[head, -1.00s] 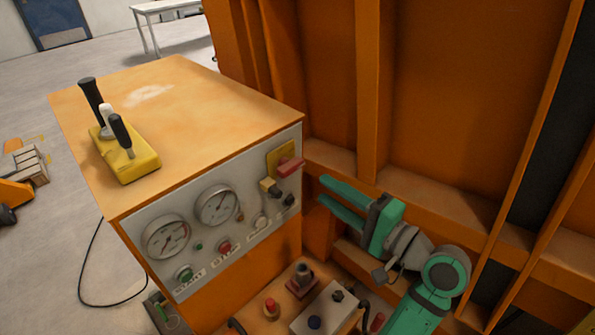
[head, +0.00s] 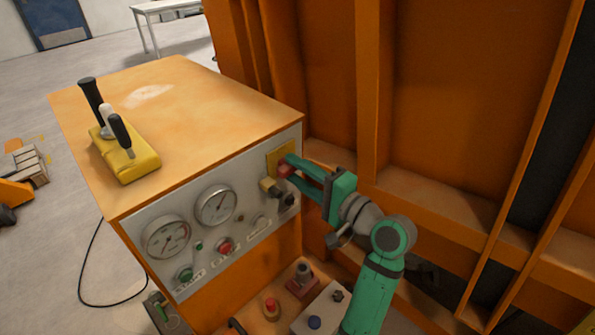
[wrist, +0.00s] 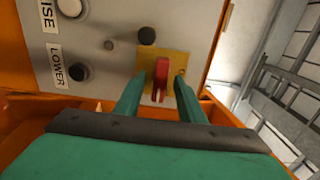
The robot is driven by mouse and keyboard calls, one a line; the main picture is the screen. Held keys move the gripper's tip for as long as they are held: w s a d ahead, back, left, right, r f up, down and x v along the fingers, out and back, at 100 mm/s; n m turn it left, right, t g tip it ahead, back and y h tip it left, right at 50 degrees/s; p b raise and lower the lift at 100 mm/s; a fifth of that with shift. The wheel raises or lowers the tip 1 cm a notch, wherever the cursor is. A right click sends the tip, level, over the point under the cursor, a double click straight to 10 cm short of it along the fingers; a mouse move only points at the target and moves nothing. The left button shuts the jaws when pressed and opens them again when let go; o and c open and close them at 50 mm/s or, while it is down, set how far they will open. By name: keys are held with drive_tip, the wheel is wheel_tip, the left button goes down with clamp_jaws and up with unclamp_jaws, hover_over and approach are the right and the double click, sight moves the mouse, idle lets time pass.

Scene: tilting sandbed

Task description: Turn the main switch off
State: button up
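The main switch is a red handle (head: 285,169) on a yellow plate (head: 274,158) at the right end of the grey control panel. In the wrist view the red handle (wrist: 162,78) stands between my two green fingers, in front of the yellow plate (wrist: 179,62). My gripper (head: 293,173) is at the switch, reaching in from the right. Its fingers (wrist: 168,82) are apart, one on each side of the handle, with a gap visible on the right side. Whether the left finger touches the handle I cannot tell. The fingertips partly cover the handle in the head view.
The panel (head: 180,268) on the orange cabinet has gauges, buttons and dark knobs (head: 289,201) just below the switch. A yellow lever block (head: 126,158) stands on top. Orange ribbed walls (head: 440,100) rise close behind my arm. A lower ledge holds more controls.

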drive_tip(key=shift+c, duration=0.2)
clamp_jaws()
drive_tip(key=shift+n, duration=0.3)
drive_tip(key=n, duration=0.3)
drive_tip(key=shift+n, duration=0.4)
drive_tip(key=n, duration=0.4)
drive_tip(key=shift+n, duration=0.3)
drive_tip(key=n, duration=0.4)
drive_tip(key=shift+n, duration=2.5)
